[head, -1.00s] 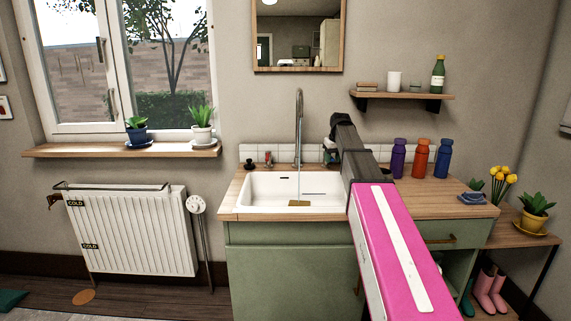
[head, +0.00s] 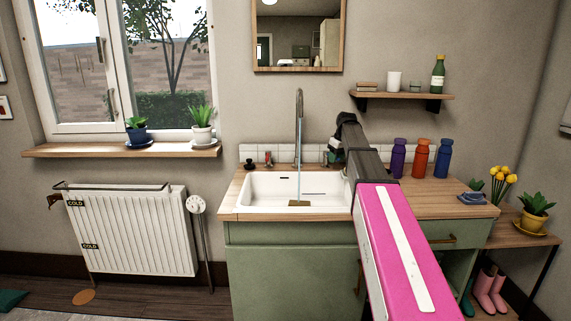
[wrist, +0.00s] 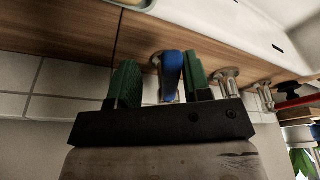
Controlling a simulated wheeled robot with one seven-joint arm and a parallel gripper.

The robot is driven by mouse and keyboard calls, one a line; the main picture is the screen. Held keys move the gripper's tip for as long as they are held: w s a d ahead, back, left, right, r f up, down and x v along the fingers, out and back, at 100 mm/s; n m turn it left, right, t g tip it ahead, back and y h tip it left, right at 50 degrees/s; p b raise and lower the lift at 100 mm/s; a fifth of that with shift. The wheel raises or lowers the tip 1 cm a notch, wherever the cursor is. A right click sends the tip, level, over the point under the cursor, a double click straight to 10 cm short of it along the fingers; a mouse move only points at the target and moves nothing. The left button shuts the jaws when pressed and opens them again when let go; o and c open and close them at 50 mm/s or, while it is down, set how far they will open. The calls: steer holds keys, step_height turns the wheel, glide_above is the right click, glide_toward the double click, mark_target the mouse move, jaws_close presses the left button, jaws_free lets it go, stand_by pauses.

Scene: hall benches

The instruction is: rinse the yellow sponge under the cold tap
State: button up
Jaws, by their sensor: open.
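The sponge (head: 300,204), a dull yellow-brown block, lies on the floor of the white sink (head: 262,210) beneath the spout (head: 299,115). A thin stream of water (head: 298,183) falls from the spout towards it. The blue tap handle (wrist: 172,72) shows in the wrist view between the two green fingers of my gripper (wrist: 161,80). The fingers are open, with gaps visible on both sides of the handle. In the head view my gripper (head: 333,156) is at the back right of the sink, partly hidden by my arm. The blue handle is hidden there.
A red tap (head: 267,158) and a black knob (head: 249,164) stand behind the sink's left side. Purple (head: 398,158), orange (head: 421,158) and blue (head: 444,158) bottles stand right of my arm. A shelf (head: 405,96) hangs above them.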

steer(key=shift+w+d+n, duration=0.35)
steer(key=shift+n, duration=0.55)
steer(key=shift+s+a+m, duration=0.45)
steer(key=shift+a+m, duration=0.1)
steer(key=shift+m, duration=0.55)
steer(key=shift+a+m, duration=0.2)
steer(key=shift+m, duration=0.3)
steer(key=shift+s, duration=0.1)
steer(key=shift+s+a+m+h, duration=0.2)
steer(key=shift+a+m+h, duration=0.35)
steer(key=shift+m, duration=0.55)
steer(key=shift+s+a+m, duration=0.15)
steer(key=shift+a+m, duration=0.55)
steer(key=shift+m, duration=0.5)
